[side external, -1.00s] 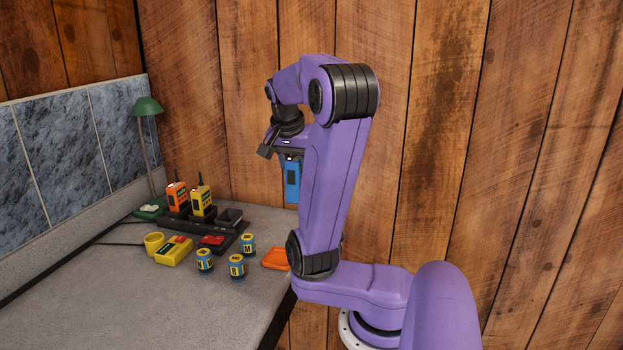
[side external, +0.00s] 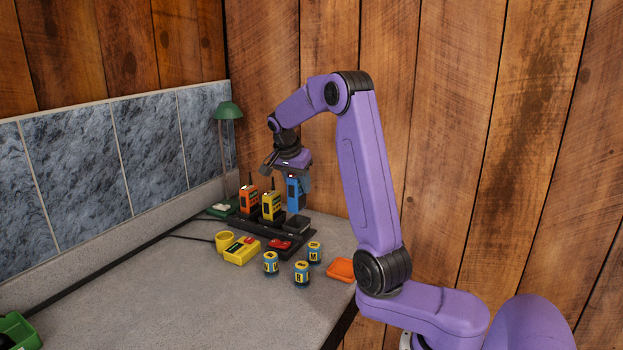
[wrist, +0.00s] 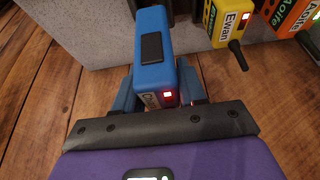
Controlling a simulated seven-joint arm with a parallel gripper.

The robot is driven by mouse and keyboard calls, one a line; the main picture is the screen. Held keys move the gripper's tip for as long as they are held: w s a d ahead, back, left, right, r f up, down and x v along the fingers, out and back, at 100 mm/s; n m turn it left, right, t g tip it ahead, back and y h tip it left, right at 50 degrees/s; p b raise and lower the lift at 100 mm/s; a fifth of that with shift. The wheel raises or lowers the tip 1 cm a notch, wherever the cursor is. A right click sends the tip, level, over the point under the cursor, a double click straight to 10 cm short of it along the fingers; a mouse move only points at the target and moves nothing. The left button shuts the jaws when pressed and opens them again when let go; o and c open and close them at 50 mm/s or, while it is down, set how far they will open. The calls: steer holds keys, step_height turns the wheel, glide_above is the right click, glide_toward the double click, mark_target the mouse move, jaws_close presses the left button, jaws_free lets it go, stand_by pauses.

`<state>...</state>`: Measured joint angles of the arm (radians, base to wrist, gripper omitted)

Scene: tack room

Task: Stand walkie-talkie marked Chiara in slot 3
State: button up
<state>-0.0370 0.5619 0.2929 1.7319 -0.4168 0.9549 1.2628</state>
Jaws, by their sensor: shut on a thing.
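My gripper (wrist: 160,98) is shut on a blue walkie-talkie (wrist: 153,45), which also shows in the side view (side external: 295,194). Its label is mostly hidden by the jaw; only the first letters, seemingly "Ch", show in the wrist view. It hangs roughly upright at the right end of the black rack (side external: 257,226), beside the yellow walkie-talkie. I cannot tell whether it touches the rack. The rack holds an orange walkie-talkie (side external: 248,203) marked Aoife and a yellow one (side external: 271,208) marked Ewan. An empty-looking slot (side external: 297,225) lies right of the yellow one. Slot numbers are not readable.
In front of the rack are a red item (side external: 279,245) on a black base, a yellow box (side external: 242,250), a yellow cup (side external: 225,241) and several lettered jars (side external: 302,273). An orange tray (side external: 341,270) lies near the table edge. A green lamp (side external: 228,112) stands behind.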

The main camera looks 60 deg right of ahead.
mark_target(291, 183)
steer(key=shift+f, duration=2.9)
steer(key=shift+f, duration=0.6)
steer(key=o, duration=0.9)
steer(key=shift+v, duration=5.5)
